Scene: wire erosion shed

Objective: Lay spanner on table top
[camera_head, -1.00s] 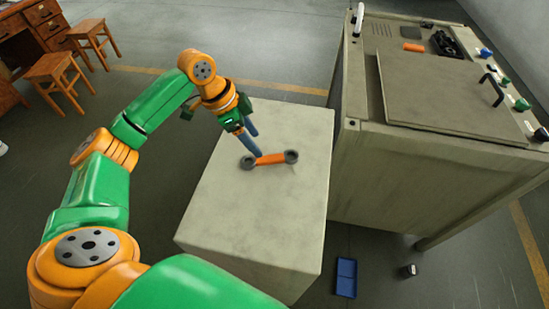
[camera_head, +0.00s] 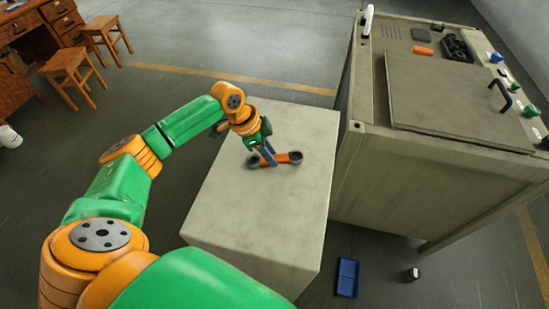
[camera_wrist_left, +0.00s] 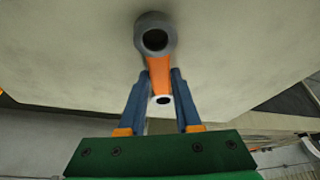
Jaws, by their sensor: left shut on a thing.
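The spanner (camera_head: 286,157) has an orange handle and dark grey ring ends. It is over the grey block-shaped table top (camera_head: 230,207), level or nearly so; I cannot tell whether it touches the surface. My left gripper (camera_head: 268,158) is shut on the spanner, its blue fingers on either side of the handle. In the left wrist view, the orange handle (camera_wrist_left: 159,72) runs up from between the fingers (camera_wrist_left: 161,85) to a grey ring end. My right gripper is not in view.
A large grey machine cabinet (camera_head: 395,180) with knobs and a handle stands right of the table. A blue tray (camera_head: 347,277) and a small dark object (camera_head: 411,274) lie on the floor. Wooden stools (camera_head: 70,72) stand far left. Most of the table top is clear.

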